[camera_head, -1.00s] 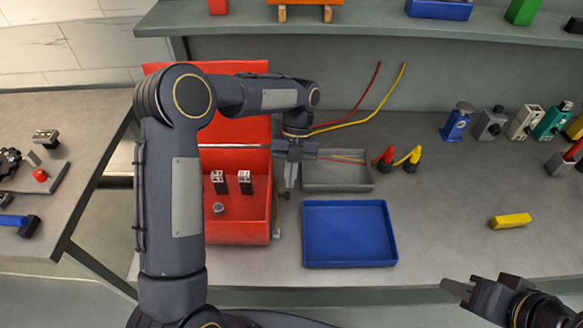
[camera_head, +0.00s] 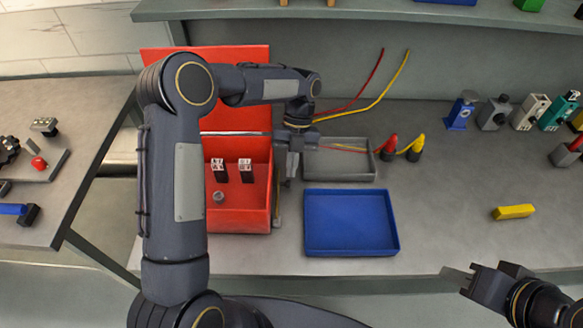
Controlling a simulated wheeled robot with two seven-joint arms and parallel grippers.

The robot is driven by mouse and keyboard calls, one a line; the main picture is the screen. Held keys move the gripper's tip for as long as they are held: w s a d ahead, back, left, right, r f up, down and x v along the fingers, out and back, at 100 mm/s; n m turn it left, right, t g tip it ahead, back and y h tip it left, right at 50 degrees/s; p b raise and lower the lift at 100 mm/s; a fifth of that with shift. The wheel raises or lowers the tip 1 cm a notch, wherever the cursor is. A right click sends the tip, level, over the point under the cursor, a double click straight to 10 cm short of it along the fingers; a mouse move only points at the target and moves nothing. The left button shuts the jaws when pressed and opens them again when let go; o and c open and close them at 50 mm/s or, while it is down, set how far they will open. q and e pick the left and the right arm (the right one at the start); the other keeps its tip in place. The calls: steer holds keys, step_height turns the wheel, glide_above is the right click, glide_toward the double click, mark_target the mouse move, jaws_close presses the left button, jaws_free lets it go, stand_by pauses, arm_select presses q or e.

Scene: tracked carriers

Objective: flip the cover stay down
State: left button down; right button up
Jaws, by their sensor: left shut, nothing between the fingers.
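The red box (camera_head: 240,221) stands on the bench with its red lid (camera_head: 233,121) raised at the back. A thin stay (camera_head: 278,207) shows along the box's right side; its upper end is unclear beside my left gripper. My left gripper (camera_head: 291,176) is shut and empty, pointing down just right of the box's upper right edge. I cannot tell whether it touches the stay. My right gripper (camera_head: 462,278) is at the bottom right, away from the box; its jaw opening is unclear.
A blue tray (camera_head: 351,250) and a grey tray (camera_head: 338,176) lie right of the box. Red and yellow plugs (camera_head: 402,150) with cables stand beside the grey tray. A yellow block (camera_head: 513,212) lies farther right. The bench between is clear.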

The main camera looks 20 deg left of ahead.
arm_select(q)
steer(key=shift+r, duration=0.4)
steer(key=s+d+r+b, duration=0.3)
steer(key=s+d+r, duration=0.1)
steer(key=s+r, duration=0.8)
steer(key=shift+s+d, duration=0.15)
steer(key=shift+s, duration=0.55)
steer(key=shift+s, duration=0.1)
